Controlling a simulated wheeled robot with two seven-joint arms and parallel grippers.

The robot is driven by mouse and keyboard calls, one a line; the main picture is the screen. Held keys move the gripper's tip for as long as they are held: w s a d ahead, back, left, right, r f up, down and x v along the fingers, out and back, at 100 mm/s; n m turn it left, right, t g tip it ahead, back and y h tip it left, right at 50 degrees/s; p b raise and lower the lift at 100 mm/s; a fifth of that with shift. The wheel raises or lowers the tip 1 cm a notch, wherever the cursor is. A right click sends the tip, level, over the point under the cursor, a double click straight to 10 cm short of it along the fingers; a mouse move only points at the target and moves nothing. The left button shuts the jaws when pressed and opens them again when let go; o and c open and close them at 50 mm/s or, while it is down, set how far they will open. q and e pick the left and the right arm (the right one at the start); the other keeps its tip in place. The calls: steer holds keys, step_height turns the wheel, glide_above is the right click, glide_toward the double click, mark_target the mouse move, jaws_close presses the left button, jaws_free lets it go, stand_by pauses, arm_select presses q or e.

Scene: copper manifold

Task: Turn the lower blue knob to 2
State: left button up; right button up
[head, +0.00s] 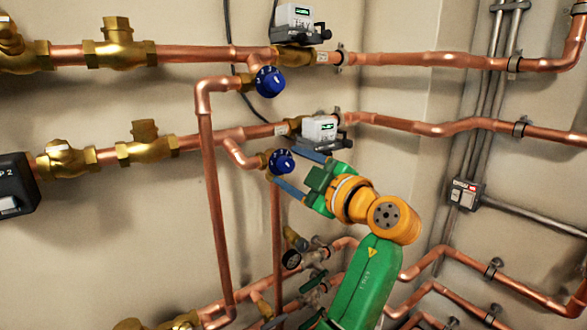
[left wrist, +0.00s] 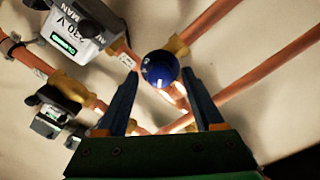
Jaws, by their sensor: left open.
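The lower blue knob (head: 282,162) sits on a brass valve at the end of a short copper branch below the second pipe. It also shows in the left wrist view (left wrist: 159,69), with white marks on it; I cannot read its setting. My left gripper (head: 296,171) is open, its blue fingers on either side of the knob in the head view. In the left wrist view the fingertips (left wrist: 160,78) flank the knob's near side with gaps to it. The upper blue knob (head: 269,81) is above, clear of the gripper. My right gripper is not in view.
Grey-white meter boxes (head: 320,129) sit on the pipes, one just above the lower knob. A vertical copper pipe (head: 213,210) runs to the left. Gauges and valves (head: 291,259) crowd below. A black pump box (head: 17,186) is at far left.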

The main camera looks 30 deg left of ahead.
arm_select(q)
steer(key=v, duration=0.7)
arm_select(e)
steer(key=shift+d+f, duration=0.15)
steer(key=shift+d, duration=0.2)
